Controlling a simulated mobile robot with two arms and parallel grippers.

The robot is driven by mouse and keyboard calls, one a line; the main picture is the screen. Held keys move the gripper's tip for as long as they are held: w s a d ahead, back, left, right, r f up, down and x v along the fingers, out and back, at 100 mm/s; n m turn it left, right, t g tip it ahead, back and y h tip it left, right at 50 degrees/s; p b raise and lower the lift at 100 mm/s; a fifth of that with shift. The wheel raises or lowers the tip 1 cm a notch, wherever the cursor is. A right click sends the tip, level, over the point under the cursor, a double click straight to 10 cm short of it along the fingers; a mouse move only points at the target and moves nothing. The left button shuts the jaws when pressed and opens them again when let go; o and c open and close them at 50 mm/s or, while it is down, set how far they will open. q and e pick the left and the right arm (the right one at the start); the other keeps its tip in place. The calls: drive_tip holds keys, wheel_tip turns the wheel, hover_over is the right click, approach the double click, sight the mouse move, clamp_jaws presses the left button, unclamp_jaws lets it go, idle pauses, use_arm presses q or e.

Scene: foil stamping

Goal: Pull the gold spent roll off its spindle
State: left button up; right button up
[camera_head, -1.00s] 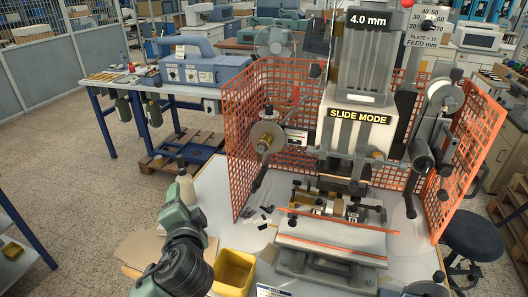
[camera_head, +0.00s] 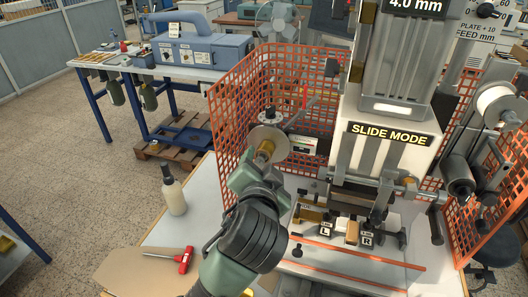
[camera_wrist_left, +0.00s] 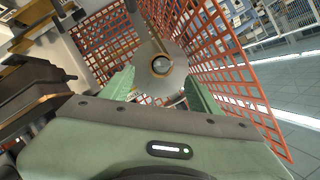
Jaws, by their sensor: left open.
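The gold spent roll (camera_head: 265,149) sits on its spindle in front of a pale round disc (camera_head: 268,139), at the left side of the press. In the left wrist view the roll (camera_wrist_left: 161,65) shows end-on as a gold ring around a dark centre, with the disc behind it. My left gripper (camera_head: 256,168) is just in front of and below the roll. In the left wrist view my green fingers (camera_wrist_left: 160,88) are spread apart, with the roll ahead between them. Whether they touch it is unclear. My right gripper is not in view.
An orange mesh guard (camera_head: 227,135) stands close to the left of and behind the roll. The press (camera_head: 388,140) stands to the right. A white bottle (camera_head: 173,192) and a red-handled tool (camera_head: 183,261) are on the table at left.

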sight(264, 156)
use_arm(q)
drive_tip(key=shift+w, duration=0.25)
drive_tip(key=p+x, duration=0.2)
drive_tip(key=x, duration=0.1)
drive_tip(key=shift+w+r, duration=0.1)
drive_tip(key=shift+w, duration=0.1)
drive_tip(key=shift+p+x, duration=0.35)
drive_tip(key=shift+x, duration=0.8)
drive_tip(key=shift+w+d+f, duration=0.1)
drive_tip(key=shift+w+f, duration=0.15)
drive_tip(key=shift+s, duration=0.1)
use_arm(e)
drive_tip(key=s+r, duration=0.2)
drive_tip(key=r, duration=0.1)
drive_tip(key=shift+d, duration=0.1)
use_arm(q)
clamp_jaws()
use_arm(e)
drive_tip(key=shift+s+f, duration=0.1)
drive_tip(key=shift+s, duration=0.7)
use_arm(q)
drive_tip(key=shift+s+r, duration=0.1)
